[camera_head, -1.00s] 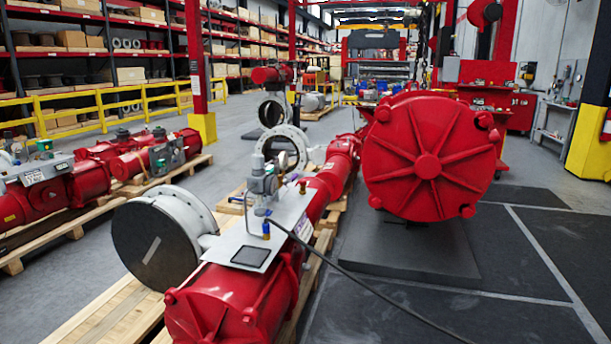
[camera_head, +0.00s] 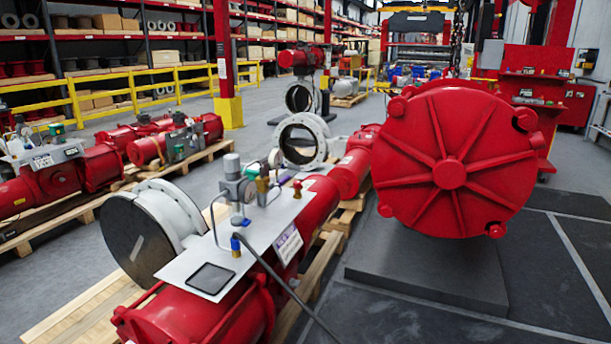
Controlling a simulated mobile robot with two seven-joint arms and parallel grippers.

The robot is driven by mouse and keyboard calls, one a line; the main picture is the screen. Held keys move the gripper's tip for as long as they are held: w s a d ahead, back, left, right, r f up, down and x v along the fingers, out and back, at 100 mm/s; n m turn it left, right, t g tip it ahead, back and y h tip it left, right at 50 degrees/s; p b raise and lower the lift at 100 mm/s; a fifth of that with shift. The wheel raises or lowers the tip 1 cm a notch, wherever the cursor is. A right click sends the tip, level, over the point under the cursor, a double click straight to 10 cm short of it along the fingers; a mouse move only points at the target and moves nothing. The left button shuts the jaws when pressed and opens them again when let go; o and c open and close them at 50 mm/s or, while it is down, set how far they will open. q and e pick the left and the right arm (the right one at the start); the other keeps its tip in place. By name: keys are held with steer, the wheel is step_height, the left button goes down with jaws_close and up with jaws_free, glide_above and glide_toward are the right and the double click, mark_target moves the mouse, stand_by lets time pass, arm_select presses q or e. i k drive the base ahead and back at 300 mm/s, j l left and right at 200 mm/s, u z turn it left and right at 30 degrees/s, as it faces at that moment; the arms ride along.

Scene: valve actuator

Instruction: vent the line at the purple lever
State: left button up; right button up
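A red valve actuator (camera_head: 201,316) lies on a wooden pallet in the near middle, with a light grey plate (camera_head: 262,229) on top. The plate carries a grey regulator with a gauge, brass fittings and tubing. A blue fitting (camera_head: 236,245) sits nearer, where a black hose (camera_head: 290,287) meets the plate. Neither of my grippers shows in the head view.
A large red ribbed cylinder (camera_head: 450,172) stands on a dark grey block (camera_head: 430,269) to the right. A grey valve disc body (camera_head: 149,231) juts out left of the actuator. More red actuators lie on pallets at left. Dark floor mats (camera_head: 567,262) at right are clear.

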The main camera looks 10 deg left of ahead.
mark_target(271, 185)
steer(key=i+l+z, duration=0.1)
steer(key=i+l, duration=0.7)
steer(key=i, duration=0.2)
